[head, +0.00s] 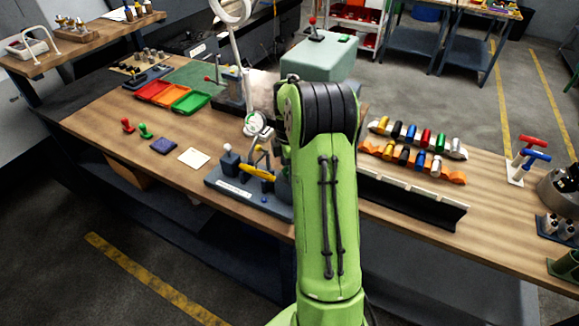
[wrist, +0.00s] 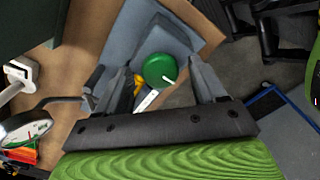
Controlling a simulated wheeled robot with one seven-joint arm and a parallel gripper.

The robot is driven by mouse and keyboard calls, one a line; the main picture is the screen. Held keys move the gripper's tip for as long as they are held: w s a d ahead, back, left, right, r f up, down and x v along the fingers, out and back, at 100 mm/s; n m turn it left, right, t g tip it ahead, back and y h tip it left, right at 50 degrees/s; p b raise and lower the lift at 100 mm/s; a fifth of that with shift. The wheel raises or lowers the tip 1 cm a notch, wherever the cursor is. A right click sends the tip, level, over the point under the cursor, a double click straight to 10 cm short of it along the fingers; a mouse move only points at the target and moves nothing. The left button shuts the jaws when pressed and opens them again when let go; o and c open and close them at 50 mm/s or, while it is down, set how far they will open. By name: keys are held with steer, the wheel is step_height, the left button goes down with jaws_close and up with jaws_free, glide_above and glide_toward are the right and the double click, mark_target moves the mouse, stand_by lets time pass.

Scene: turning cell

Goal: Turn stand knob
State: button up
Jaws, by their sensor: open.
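My gripper (wrist: 160,84) is open, with one finger to the left of the knob and one to the right. Both fingers look apart from the knob; how far above it they are is unclear. A white strip and a bit of yellow show just below the knob. In the head view the grey stand base (head: 215,178) with a white label stands at the bench's front edge. My green arm hides the knob and my gripper there.
A yellow lever (head: 257,173) and small upright knobs stand on the same base. Red, orange and green trays (head: 188,103) lie further back left. A two-row rack of coloured pieces (head: 415,150) stands to the right.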

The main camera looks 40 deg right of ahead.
steer(key=c, duration=1)
steer(key=shift+c, duration=0.2)
